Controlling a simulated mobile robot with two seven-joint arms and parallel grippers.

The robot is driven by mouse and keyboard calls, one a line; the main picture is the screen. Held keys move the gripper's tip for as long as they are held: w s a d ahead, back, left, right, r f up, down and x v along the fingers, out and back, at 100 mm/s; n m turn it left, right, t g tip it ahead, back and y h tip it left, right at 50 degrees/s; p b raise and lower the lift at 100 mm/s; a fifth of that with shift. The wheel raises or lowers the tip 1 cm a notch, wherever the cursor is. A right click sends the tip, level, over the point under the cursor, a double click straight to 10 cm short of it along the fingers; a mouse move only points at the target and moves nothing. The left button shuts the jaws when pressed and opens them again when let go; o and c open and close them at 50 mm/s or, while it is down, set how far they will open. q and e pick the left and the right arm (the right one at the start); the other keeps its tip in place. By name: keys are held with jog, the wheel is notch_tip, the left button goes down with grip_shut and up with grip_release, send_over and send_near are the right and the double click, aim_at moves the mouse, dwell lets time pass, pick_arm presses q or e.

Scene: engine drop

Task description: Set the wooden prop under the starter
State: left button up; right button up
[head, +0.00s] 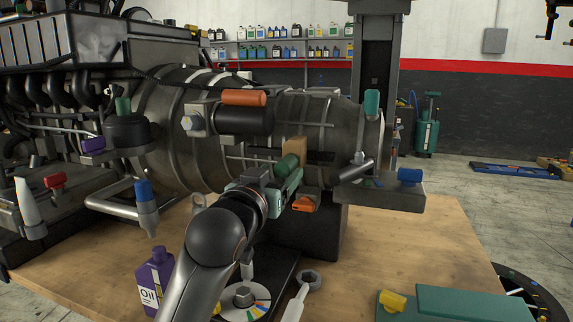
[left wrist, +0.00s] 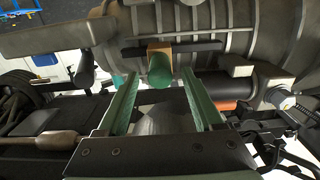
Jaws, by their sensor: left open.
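The wooden prop (head: 296,145) is a small tan block with a green cylindrical grip (head: 287,166). It stands against the big grey housing, by the right end of the dark starter (head: 243,120), which carries an orange piece on top. My left gripper (head: 291,184) is open with its fingertips just below the green grip. In the left wrist view the block (left wrist: 158,46) sits at a dark bar, and its green grip (left wrist: 160,70) lies between the two green fingertips (left wrist: 159,75), with gaps both sides. Whether the block touches the starter is unclear. My right gripper does not show.
The engine housing (head: 330,118) fills the middle above the wooden table (head: 430,225). The table's right side is fairly clear.

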aim_at(290, 157)
pick_arm(q)
jog(key=shift+x, duration=2.35)
grip_shut()
